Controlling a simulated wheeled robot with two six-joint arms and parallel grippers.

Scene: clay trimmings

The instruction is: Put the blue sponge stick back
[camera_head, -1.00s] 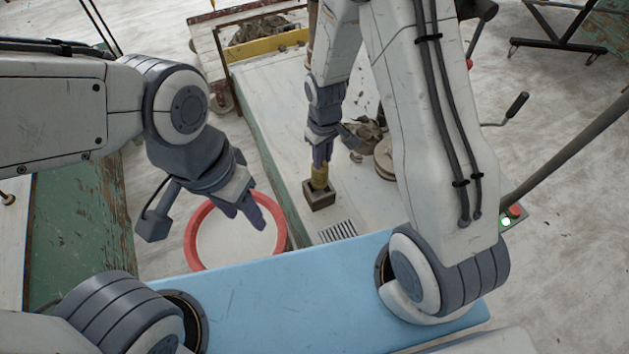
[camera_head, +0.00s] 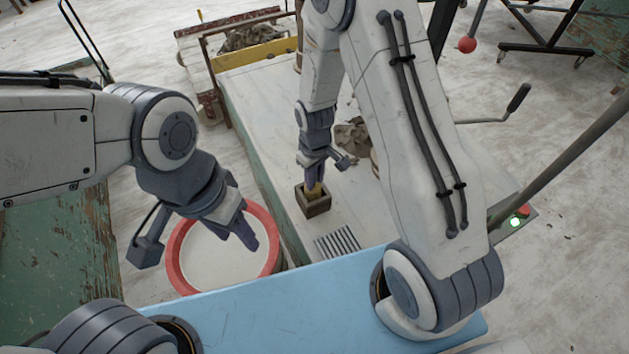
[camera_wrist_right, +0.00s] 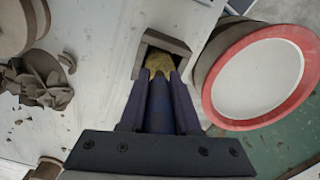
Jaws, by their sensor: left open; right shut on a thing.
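My right gripper (camera_head: 314,172) is shut on the blue sponge stick (camera_wrist_right: 160,104), whose blue handle runs between the fingers in the right wrist view. Its yellow sponge end (camera_head: 314,190) points down at the small dark square holder (camera_head: 318,208). In the head view the sponge sits partly inside the holder's opening. In the right wrist view the sponge (camera_wrist_right: 158,62) lies at the mouth of the holder (camera_wrist_right: 140,60); how deep it goes is hidden. My left gripper (camera_head: 245,228) is open and empty above the red-rimmed bucket.
The red-rimmed round bucket (camera_head: 178,270) stands left of the white table (camera_head: 255,110). A slotted grate (camera_head: 338,243) lies in front of the holder. Crumpled clay trimmings (camera_wrist_right: 40,80) and a round disc (camera_wrist_right: 15,28) lie beside it. A crank handle (camera_head: 517,98) juts out at right.

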